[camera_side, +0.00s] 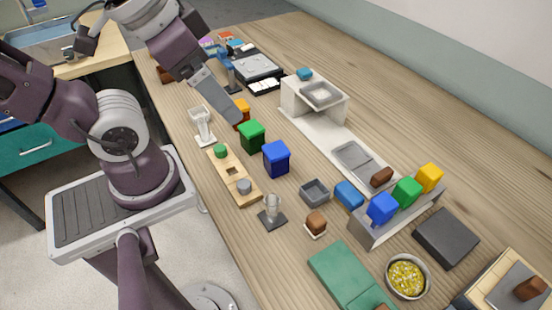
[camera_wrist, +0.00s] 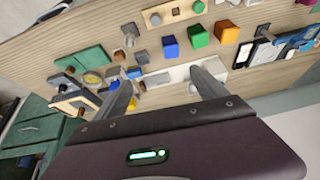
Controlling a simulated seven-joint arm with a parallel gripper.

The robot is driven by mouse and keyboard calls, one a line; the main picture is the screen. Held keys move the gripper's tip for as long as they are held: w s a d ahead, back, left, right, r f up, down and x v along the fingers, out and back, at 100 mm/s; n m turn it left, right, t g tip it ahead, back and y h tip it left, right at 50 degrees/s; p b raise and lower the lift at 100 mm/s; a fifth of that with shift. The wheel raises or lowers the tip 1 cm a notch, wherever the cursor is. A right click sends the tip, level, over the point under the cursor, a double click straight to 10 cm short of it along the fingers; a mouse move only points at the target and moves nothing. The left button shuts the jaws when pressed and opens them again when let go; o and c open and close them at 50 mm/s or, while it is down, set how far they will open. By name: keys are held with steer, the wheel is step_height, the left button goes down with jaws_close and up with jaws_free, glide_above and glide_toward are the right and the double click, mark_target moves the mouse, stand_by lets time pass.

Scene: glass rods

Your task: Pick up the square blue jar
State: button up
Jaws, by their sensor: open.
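A square blue jar (camera_side: 276,158) stands upright on the wooden table, in a row with a square green jar (camera_side: 252,136) and an orange jar (camera_side: 241,112). In the wrist view the blue jar (camera_wrist: 170,46) is beyond the fingertips, left of the green jar (camera_wrist: 198,36) and the orange jar (camera_wrist: 227,32). My gripper (camera_wrist: 159,78) is open, with nothing between its fingers. In the side view my gripper (camera_side: 228,108) is above the table, up and left of the blue jar and apart from it; its fingers overlap there.
A wooden board (camera_side: 240,188) with round pegs lies left of the blue jar. A grey stand (camera_side: 388,231) bears another blue block (camera_side: 382,209) with green and yellow ones.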

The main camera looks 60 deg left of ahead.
steer(key=w+f+m+g+y, duration=0.4)
steer(key=f+m+g+y, duration=0.15)
steer(key=f+m, duration=0.35)
steer(key=m+t+y, duration=0.7)
steer(key=m, duration=0.7)
glide_toward(277, 150)
steer(key=w+a, duration=0.1)
steer(key=shift+g+h, duration=0.35)
steer(key=x, duration=0.6)
steer(key=shift+a, duration=0.4)
steer(key=shift+c, duration=0.4)
jaws_close()
